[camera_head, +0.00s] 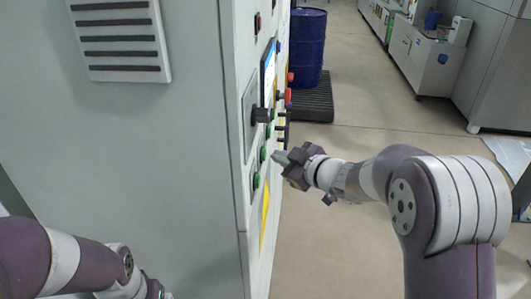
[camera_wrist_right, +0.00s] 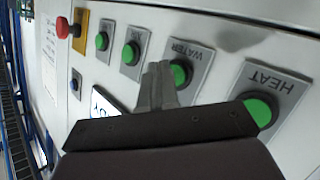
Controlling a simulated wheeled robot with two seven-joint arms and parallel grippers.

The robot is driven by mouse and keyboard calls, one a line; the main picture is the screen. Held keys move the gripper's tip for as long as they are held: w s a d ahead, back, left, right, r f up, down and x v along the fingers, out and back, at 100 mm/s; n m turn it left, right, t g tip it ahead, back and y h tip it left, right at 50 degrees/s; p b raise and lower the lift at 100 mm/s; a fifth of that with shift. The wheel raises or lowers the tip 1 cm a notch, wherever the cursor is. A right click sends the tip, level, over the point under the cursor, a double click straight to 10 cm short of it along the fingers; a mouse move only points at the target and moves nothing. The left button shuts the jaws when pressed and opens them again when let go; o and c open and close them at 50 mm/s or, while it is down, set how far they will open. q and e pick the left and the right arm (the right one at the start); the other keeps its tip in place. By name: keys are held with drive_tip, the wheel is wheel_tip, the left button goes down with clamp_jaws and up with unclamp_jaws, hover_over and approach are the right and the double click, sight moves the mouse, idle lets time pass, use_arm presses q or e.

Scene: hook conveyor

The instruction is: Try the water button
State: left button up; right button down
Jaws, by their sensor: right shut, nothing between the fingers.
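The water button (camera_wrist_right: 181,75) is a green round button on a grey plate marked WATER in the right wrist view. My right gripper (camera_wrist_right: 158,85) is shut and empty, its fingertips just beside this button and covering part of its left side. I cannot tell if they touch it. In the head view the right gripper (camera_head: 281,158) points left at the panel on the cabinet's side, close to a row of green buttons. My left arm shows at the lower left of the head view, with its gripper out of the picture.
A green button marked HEAT (camera_wrist_right: 258,111) sits right of the water button. More green buttons and a red knob (camera_wrist_right: 66,28) are to the left. The big grey cabinet (camera_head: 180,150) fills the left; a blue drum (camera_head: 308,45) stands behind it.

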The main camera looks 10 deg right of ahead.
drive_tip(key=shift+d, duration=0.2)
drive_tip(key=d, duration=0.1)
drive_tip(key=s+d+p, duration=0.1)
drive_tip(key=d, duration=0.1)
drive_tip(key=d+p, duration=0.1)
drive_tip(key=shift+s+d, duration=0.25)
drive_tip(key=shift+d, duration=0.15)
idle(0.6)
